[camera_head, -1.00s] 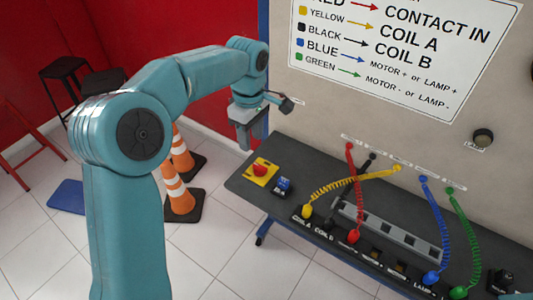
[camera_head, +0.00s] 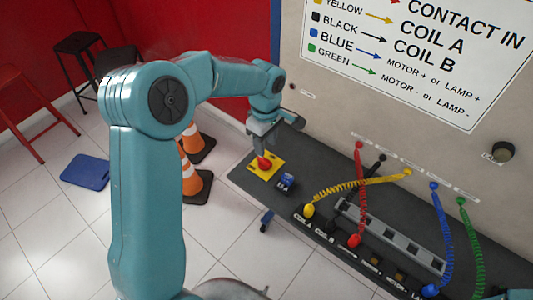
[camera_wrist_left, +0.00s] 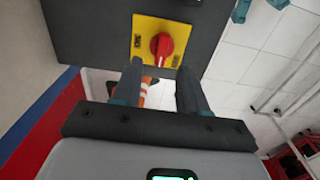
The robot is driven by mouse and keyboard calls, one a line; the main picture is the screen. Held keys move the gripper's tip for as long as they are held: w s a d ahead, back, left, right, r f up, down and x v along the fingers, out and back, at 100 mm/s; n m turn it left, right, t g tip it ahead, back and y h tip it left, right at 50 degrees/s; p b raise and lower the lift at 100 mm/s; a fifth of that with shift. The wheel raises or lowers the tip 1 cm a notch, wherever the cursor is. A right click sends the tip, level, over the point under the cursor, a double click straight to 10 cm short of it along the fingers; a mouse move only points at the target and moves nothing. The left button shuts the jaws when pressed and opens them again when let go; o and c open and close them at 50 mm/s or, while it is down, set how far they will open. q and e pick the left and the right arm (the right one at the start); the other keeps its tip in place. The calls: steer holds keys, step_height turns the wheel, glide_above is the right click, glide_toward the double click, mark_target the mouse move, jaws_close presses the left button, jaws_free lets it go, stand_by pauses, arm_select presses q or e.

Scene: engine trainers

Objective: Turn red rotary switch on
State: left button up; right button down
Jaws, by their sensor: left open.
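The red rotary switch (camera_head: 264,163) sits on a square yellow plate (camera_head: 277,166) at the left end of the dark bench panel. In the left wrist view, the red knob (camera_wrist_left: 161,45) shows on its yellow plate (camera_wrist_left: 141,28), just beyond my fingertips. My left gripper (camera_head: 262,149) is right above the switch in the head view, partly covering it. In the left wrist view, my left gripper (camera_wrist_left: 161,78) has its two fingers apart, with nothing between them at the tips. Whether a finger touches the knob cannot be told. My right gripper does not show.
A small blue switch (camera_head: 286,181) sits close right of the yellow plate. Coiled coloured leads, such as the yellow one (camera_head: 350,186), plug in along the panel to the right. The wall with the lettered sign (camera_head: 410,55) rises behind. Orange cones (camera_head: 193,178) stand on the floor at left.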

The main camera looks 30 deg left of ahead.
mark_target(265, 159)
arm_select(q)
steer(key=f, duration=0.5)
steer(key=shift+s+a+f+p, duration=0.15)
steer(key=shift+s+f+p, duration=0.15)
steer(key=shift+p, duration=0.1)
steer(key=shift+w+f, duration=0.2)
steer(key=shift+f, duration=0.25)
steer(key=shift+s+r, duration=0.15)
steer(key=shift+s, duration=0.1)
steer(key=shift+w, duration=0.15)
jaws_close()
